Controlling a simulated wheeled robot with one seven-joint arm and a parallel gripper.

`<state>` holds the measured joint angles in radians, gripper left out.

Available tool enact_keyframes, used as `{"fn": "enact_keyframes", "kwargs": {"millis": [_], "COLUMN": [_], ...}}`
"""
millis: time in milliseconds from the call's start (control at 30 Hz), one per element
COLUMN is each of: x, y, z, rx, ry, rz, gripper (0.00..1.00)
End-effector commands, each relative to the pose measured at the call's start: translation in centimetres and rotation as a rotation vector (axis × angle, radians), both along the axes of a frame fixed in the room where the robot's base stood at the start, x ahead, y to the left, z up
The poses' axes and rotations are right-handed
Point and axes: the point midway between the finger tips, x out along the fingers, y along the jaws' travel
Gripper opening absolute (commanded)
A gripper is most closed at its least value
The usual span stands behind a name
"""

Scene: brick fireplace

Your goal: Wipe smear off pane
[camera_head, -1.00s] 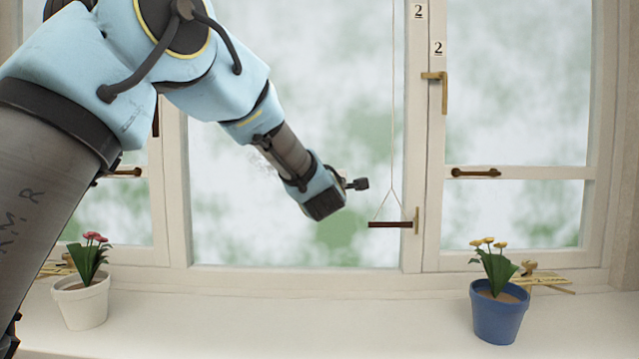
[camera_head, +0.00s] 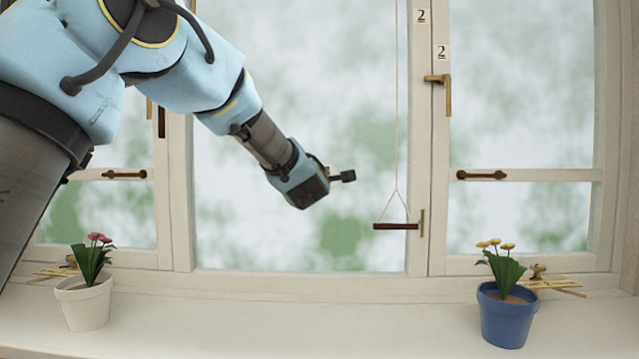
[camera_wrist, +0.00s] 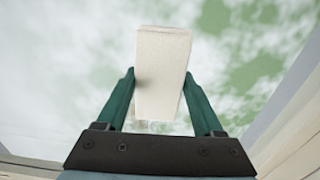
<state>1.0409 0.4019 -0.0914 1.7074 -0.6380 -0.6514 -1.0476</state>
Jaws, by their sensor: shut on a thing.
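My gripper (camera_wrist: 160,88) has its green fingers shut on a white block (camera_wrist: 162,60), seen in the wrist view. No clear smear shows on the pane in the head view. Whether the block touches the glass cannot be told.
A white pot with pink flowers (camera_head: 84,303) stands left on the sill (camera_head: 270,320), a blue pot with yellow flowers (camera_head: 506,317) right. A dark bar (camera_head: 396,227) hangs on a cord at the pane's right side. Brass handles (camera_head: 444,90) stick out from the frame. The middle sill is clear.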

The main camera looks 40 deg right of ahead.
Motion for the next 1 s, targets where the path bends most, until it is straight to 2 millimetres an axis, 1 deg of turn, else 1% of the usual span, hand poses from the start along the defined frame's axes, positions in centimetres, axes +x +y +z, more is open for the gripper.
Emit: {"fn": "enact_keyframes", "kwargs": {"millis": [33, 300, 567, 833, 1000], "x": [0.8, 2.3, 2.7, 4.0, 4.5], "y": [0.6, 2.4, 3.0, 4.6, 5.2], "z": [-0.2, -0.2, -0.1, -0.3, -0.1], "rx": [-0.002, -0.004, -0.002, -0.003, -0.003], "ry": [-0.003, -0.004, -0.003, -0.002, -0.001], "rz": [0.012, 0.014, 0.012, 0.009, 0.007], "gripper": [0.24, 0.24, 0.24, 0.24, 0.24]}}
